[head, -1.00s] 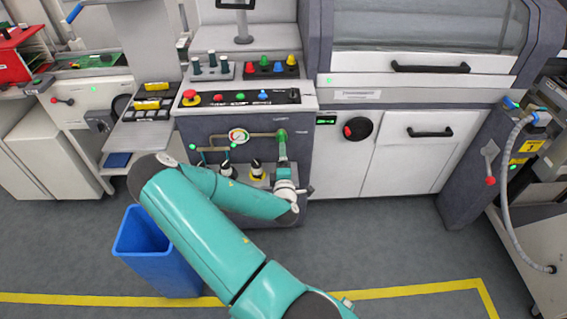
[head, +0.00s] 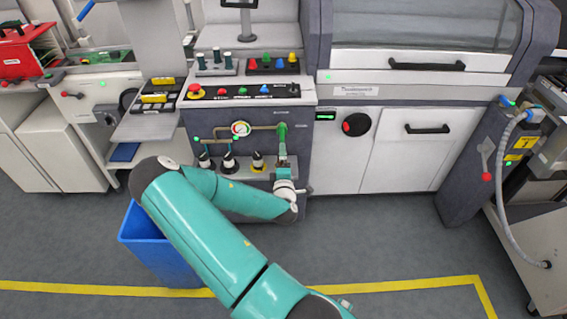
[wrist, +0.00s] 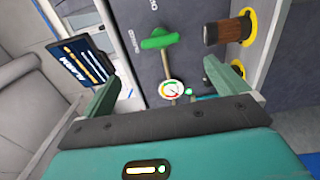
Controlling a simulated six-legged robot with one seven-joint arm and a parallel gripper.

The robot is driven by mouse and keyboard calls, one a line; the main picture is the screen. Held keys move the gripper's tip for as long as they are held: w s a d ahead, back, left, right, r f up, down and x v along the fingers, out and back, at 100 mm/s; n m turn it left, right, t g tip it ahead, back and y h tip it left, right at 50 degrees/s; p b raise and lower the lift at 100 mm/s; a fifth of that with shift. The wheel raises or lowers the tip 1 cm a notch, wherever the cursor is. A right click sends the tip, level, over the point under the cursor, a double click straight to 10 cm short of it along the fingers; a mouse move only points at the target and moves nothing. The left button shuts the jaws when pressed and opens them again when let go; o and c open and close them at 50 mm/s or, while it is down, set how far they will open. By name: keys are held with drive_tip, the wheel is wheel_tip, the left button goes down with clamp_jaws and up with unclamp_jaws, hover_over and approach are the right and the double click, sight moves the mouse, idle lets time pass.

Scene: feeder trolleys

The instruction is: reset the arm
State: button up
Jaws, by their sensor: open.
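My gripper (wrist: 160,74) is open in the wrist view, its two green fingers apart with nothing between them. Beyond the fingers is a dark machine front with a green valve handle (wrist: 160,39) and a round gauge (wrist: 171,90). A brown-and-black knob (wrist: 226,31) on a yellow ring is beyond the right finger. In the head view my teal arm is bent, and its end is low in front of the machine's valve panel (head: 215,160). The fingers cannot be made out clearly there.
A blue bin (head: 160,255) stands on the floor, partly behind my arm. The control panel (head: 250,92) has a red button and coloured knobs. A white cabinet (head: 410,150) is to the right, and a grey hose (head: 502,200) hangs farther right. Floor with yellow lines is open in front.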

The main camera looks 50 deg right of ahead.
drive_tip(key=shift+s+a, duration=0.15)
idle(0.7)
drive_tip(key=w+a+r+m+g+y, duration=0.1)
drive_tip(key=w+a+r+m+y, duration=0.25)
drive_tip(key=a, duration=0.45)
drive_tip(key=w+a+r+m+g+y, duration=0.25)
drive_tip(key=a+r, duration=0.25)
drive_tip(key=a, duration=0.3)
drive_tip(key=w+a+r+m+y, duration=0.2)
drive_tip(key=a+r+m+y, duration=0.25)
drive_tip(key=a, duration=0.35)
drive_tip(key=s+a+r+n+g+y, duration=0.1)
drive_tip(key=s+a+r, duration=0.2)
drive_tip(key=a+r, duration=0.3)
drive_tip(key=s+a+r+y, duration=0.2)
drive_tip(key=s+a+r, duration=0.2)
drive_tip(key=a+r, duration=0.15)
drive_tip(key=s+a+r+g, duration=0.1)
drive_tip(key=s+a+r, duration=0.2)
drive_tip(key=s, duration=0.4)
drive_tip(key=s+a+r+n, duration=0.1)
drive_tip(key=s+a+r, duration=0.2)
drive_tip(key=s, duration=0.4)
drive_tip(key=shift+a+r+g, duration=0.15)
drive_tip(key=shift+a+g, duration=0.2)
drive_tip(key=shift+a, duration=0.1)
